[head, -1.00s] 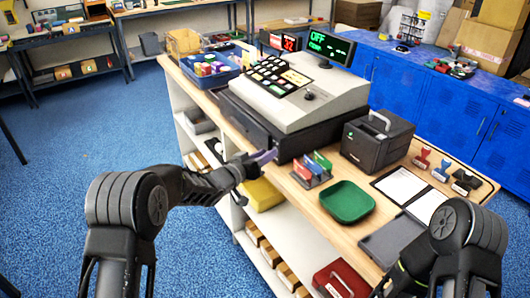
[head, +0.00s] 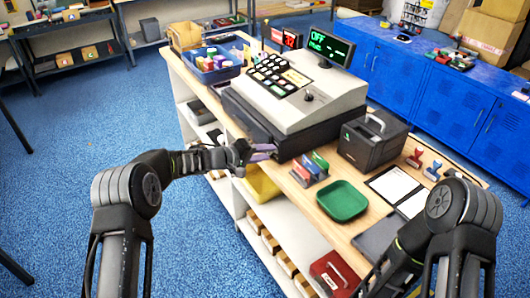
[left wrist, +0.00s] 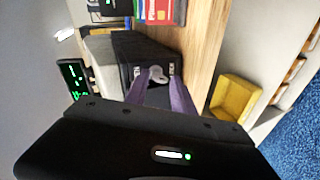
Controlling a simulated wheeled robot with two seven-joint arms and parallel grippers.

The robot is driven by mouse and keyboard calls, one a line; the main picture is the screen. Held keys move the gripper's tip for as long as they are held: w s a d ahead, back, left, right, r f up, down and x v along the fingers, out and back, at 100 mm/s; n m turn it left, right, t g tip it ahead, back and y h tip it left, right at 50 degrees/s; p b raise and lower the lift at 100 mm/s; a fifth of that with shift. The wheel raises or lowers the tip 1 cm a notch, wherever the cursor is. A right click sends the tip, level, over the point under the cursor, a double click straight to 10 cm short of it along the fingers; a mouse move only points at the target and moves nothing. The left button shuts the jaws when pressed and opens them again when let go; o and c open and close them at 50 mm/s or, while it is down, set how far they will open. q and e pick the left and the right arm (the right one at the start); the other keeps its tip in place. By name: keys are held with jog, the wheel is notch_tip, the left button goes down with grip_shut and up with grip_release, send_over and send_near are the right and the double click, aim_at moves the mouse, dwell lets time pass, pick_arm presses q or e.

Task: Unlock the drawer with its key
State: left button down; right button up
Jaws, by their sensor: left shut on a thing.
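The cash register (head: 300,100) stands on the wooden counter, with its black drawer (head: 252,122) beneath it. The drawer also shows in the left wrist view (left wrist: 135,48). My left gripper (head: 268,151) is at the drawer's front, near its right end, its purple fingers pointing at it. In the left wrist view the fingers (left wrist: 160,92) are shut on a small pale grey key (left wrist: 157,73), whose rounded head shows at the fingertips. The key's tip is hidden, so I cannot tell whether it is in the lock. My right gripper is out of view; only its arm shows.
A blue bin (head: 212,65) stands at the counter's far left. A yellow bin (head: 262,186) is on the shelf below.

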pick_arm(q)
jog(key=shift+w+n+g+h, duration=0.1)
jog(key=shift+n+g+h, duration=0.2)
jog(key=shift+n+g, duration=0.4)
jog(key=c, duration=1.1)
grip_release()
jog(key=shift+o, duration=0.2)
jog(key=b+v, duration=0.1)
jog(key=v, duration=0.6)
jog(key=shift+s+a+b, duration=0.25)
jog(key=shift+a+b, duration=0.05)
jog(key=shift+a, duration=0.05)
